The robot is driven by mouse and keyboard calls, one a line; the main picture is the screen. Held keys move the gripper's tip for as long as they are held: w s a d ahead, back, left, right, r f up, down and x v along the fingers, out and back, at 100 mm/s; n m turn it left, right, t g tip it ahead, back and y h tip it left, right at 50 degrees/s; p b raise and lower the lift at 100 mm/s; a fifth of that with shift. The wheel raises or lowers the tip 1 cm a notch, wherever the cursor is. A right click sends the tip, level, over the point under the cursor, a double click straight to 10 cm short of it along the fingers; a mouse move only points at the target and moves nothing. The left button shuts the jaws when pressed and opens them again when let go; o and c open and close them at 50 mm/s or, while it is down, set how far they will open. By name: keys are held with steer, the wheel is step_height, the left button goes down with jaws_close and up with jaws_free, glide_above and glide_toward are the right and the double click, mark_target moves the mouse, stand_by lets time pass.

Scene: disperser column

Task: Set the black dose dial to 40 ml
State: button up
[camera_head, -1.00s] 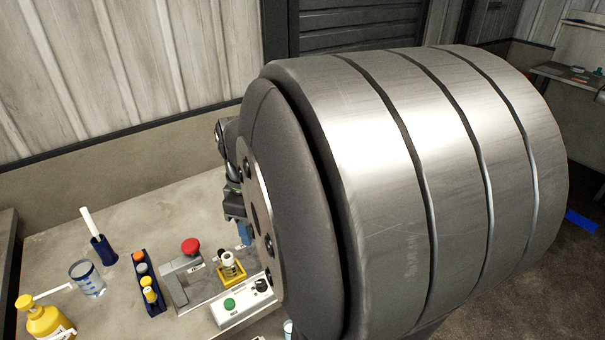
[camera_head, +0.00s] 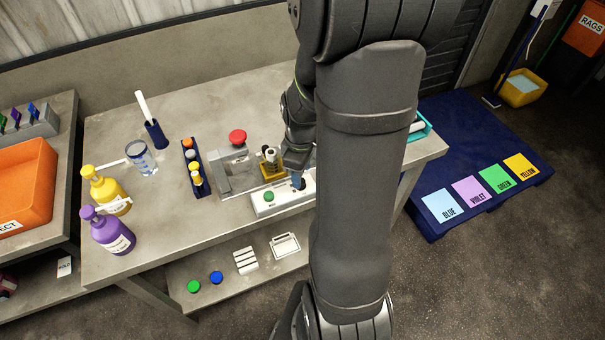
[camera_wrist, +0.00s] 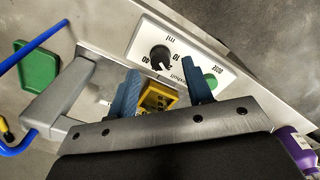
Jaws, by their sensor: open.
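The black dose dial (camera_wrist: 159,57) sits on a white control panel (camera_wrist: 141,45) in the wrist view. Printed marks including 10 and "ml" are around it; its exact setting is too small to read. My gripper (camera_wrist: 160,69) has its two blue fingers apart, with the dial in line with the gap just beyond their tips. I cannot tell if either finger touches it. In the head view my gripper (camera_head: 297,179) points down over the right part of the white panel (camera_head: 270,207), and largely hides the dial.
A green button (camera_wrist: 211,79) is on the same panel, close to one finger. A yellow-framed fixture (camera_wrist: 157,98) lies below the fingers. A red knob (camera_head: 237,136) and a dark rack of vials (camera_head: 194,168) stand left of my gripper. My arm covers the table's right side.

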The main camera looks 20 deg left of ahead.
steer(key=shift+f, duration=1.6)
steer(key=shift+c, duration=0.5)
steer(key=c, duration=0.9)
